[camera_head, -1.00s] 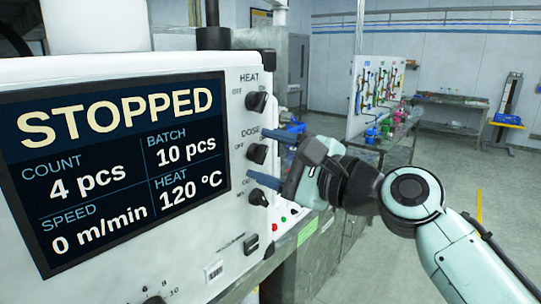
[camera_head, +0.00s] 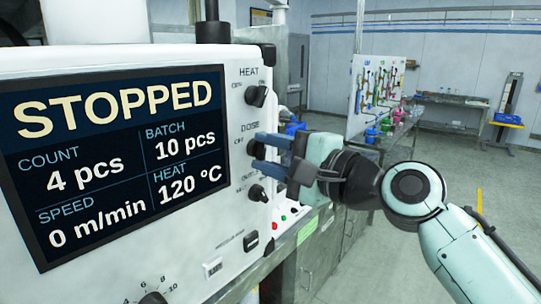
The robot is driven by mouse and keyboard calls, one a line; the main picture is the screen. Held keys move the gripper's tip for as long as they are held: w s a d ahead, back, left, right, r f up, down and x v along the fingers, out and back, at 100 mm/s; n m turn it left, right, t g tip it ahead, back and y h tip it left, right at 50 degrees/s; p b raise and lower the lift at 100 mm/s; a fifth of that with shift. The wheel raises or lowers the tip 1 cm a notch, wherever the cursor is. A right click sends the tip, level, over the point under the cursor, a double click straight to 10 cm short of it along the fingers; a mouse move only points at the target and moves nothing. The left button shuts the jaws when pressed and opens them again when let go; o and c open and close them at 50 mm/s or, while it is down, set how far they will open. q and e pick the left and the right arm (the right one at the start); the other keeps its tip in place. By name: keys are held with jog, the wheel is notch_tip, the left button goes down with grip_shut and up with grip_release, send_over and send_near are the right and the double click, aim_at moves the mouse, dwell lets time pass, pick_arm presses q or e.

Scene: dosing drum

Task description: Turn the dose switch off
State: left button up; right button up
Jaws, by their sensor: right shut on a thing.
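The dose switch (camera_head: 256,149) is a black rotary knob under the label DOSE on the white control panel in the head view. My right gripper (camera_head: 260,153) comes in from the right with its blue fingers at the knob, one above and one below. It is shut on the dose switch, and the fingers cover part of the knob and its labels. The screen (camera_head: 110,160) reads STOPPED, count 4 pcs, batch 10 pcs, speed 0 m/min, heat 120 °C. My left gripper is not in view.
The heat switch (camera_head: 257,96) is just above my fingers, and another black knob (camera_head: 259,193) is just below. A black rocker (camera_head: 251,241) and small coloured buttons sit lower down. A tool board (camera_head: 375,97) and benches stand behind, with open floor at the right.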

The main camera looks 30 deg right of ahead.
jog(key=n+b, duration=0.1)
jog(key=n, duration=0.3)
jog(key=shift+f+n, duration=0.15)
jog(key=shift+n, duration=0.15)
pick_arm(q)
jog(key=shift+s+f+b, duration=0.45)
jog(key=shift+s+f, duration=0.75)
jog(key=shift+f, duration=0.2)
pick_arm(e)
jog(key=shift+n, duration=1.7)
jog(key=o, duration=1)
jog(key=shift+o, duration=0.2)
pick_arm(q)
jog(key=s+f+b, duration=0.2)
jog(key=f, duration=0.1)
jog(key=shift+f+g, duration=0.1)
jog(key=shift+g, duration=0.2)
pick_arm(e)
jog(key=v, duration=1.3)
jog(key=shift+s+d, duration=0.1)
jog(key=shift+s, duration=0.05)
